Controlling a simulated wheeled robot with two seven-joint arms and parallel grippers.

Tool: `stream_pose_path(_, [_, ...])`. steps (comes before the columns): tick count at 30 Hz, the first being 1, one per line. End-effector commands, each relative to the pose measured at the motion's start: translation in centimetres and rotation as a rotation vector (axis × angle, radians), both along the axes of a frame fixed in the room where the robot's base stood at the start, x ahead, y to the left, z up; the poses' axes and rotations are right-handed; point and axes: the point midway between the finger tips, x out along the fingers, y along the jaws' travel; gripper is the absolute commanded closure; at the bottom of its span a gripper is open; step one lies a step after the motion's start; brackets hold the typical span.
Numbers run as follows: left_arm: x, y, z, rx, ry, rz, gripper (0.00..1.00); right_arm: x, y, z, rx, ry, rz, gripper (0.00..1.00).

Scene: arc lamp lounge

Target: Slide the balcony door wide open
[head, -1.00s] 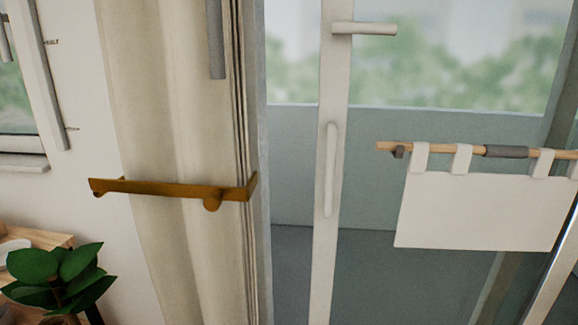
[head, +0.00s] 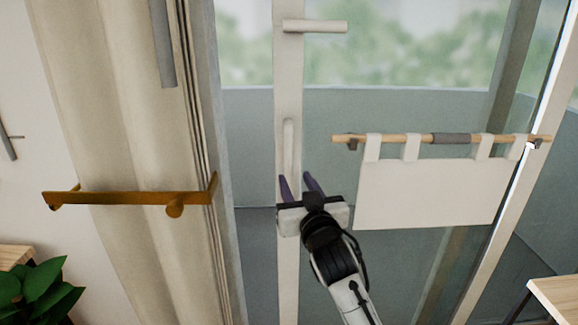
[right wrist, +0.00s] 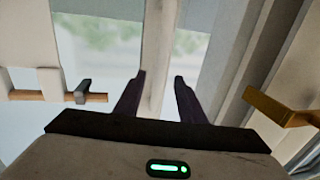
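The balcony door has large glass panes and a pale upright stile (head: 288,255). A slim upright pull handle (head: 288,143) is on the stile, and a horizontal lever-like bar (head: 315,26) sits higher up. My right gripper (head: 297,178) is open, its two dark fingers pointing up at the lower end of the pull handle. In the right wrist view the pale stile (right wrist: 157,45) shows between and beyond the spread fingers (right wrist: 160,76). I cannot tell whether they touch the handle. My left gripper is out of view.
A beige curtain (head: 95,110) with a gold tieback bar (head: 120,198) hangs left of the door. A white cloth (head: 430,193) hangs from a wooden rod (head: 400,140) right of the handle. A plant (head: 40,290) and a wooden tabletop (head: 560,297) occupy the lower corners.

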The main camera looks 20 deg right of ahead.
Motion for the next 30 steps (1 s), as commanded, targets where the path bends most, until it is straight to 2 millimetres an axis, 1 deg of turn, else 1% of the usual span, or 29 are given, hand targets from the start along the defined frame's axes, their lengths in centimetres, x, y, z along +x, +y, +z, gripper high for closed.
stream_pose_path(1, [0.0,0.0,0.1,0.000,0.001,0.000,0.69,1.0,-0.1,0.2,-0.002,-0.002,0.000,0.64])
stream_pose_path(6, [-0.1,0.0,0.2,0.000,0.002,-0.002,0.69,4.1,-0.4,0.1,-0.003,-0.001,0.000,0.64])
stream_pose_path(12, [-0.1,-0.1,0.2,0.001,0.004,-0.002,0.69,6.6,-0.6,0.0,-0.002,-0.001,0.000,0.64])
stream_pose_path(18, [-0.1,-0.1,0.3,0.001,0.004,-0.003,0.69,7.6,-0.7,0.0,-0.001,-0.001,0.000,0.64])
stream_pose_path(26, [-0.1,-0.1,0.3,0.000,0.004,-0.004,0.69,7.7,-0.6,0.0,-0.001,-0.001,0.001,0.64])
stream_pose_path(27, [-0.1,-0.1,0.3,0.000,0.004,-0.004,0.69,7.7,-0.6,0.0,-0.001,-0.001,0.001,0.67])
stream_pose_path(29, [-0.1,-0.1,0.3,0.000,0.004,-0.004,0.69,7.7,-0.6,0.0,-0.001,0.000,0.001,0.77])
stream_pose_path(30, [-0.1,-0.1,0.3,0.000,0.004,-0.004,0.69,7.7,-0.6,0.0,-0.001,0.000,0.001,0.84])
